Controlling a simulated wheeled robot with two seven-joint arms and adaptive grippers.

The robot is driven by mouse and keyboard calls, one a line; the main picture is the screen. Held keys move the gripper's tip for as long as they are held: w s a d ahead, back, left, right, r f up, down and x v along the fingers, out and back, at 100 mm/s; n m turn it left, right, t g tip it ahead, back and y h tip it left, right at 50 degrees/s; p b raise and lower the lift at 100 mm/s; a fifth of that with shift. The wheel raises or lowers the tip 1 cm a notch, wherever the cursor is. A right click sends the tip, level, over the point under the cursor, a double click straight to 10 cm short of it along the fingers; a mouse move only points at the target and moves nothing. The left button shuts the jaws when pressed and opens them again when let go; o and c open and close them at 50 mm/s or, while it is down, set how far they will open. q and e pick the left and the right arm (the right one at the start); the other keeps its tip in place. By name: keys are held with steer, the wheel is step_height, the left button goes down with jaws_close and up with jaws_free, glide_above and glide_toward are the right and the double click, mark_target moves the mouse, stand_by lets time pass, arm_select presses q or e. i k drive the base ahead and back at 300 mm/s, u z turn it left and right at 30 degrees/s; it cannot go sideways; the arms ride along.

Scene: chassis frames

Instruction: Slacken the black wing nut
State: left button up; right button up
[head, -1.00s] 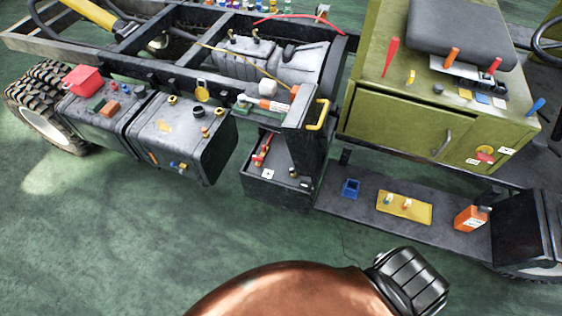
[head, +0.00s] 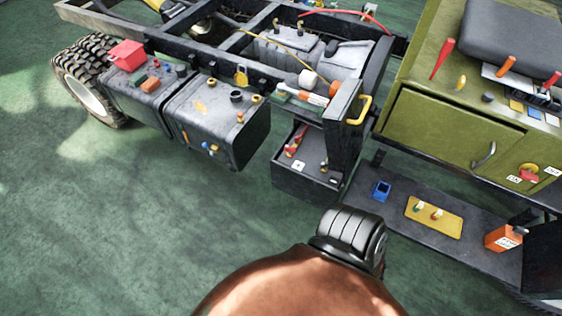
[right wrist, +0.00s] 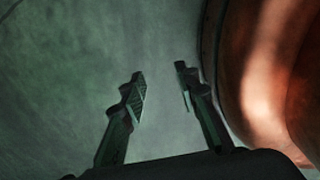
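I cannot pick out a black wing nut for certain in the head view; at this size it is too small or hidden. Small dark fittings sit on the two black tanks, including a black cap (head: 237,96) on the right tank (head: 190,118). My right gripper (right wrist: 162,90) shows only in the right wrist view. Its two fingers are apart with nothing between them, over bare green floor. My left gripper is in no view.
An open black drawer (head: 279,180) stands below a post with a yellow handle (head: 365,109). A low shelf (head: 390,214) holds a blue box (head: 381,191), a yellow tray (head: 411,213) and an orange container (head: 500,239). A green cabinet (head: 440,128) stands above. The floor (head: 120,230) in front is clear.

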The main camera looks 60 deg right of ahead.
mark_target(324, 165)
steer(key=u, duration=0.2)
steer(key=i, duration=1.25)
steer(key=z, duration=2.65)
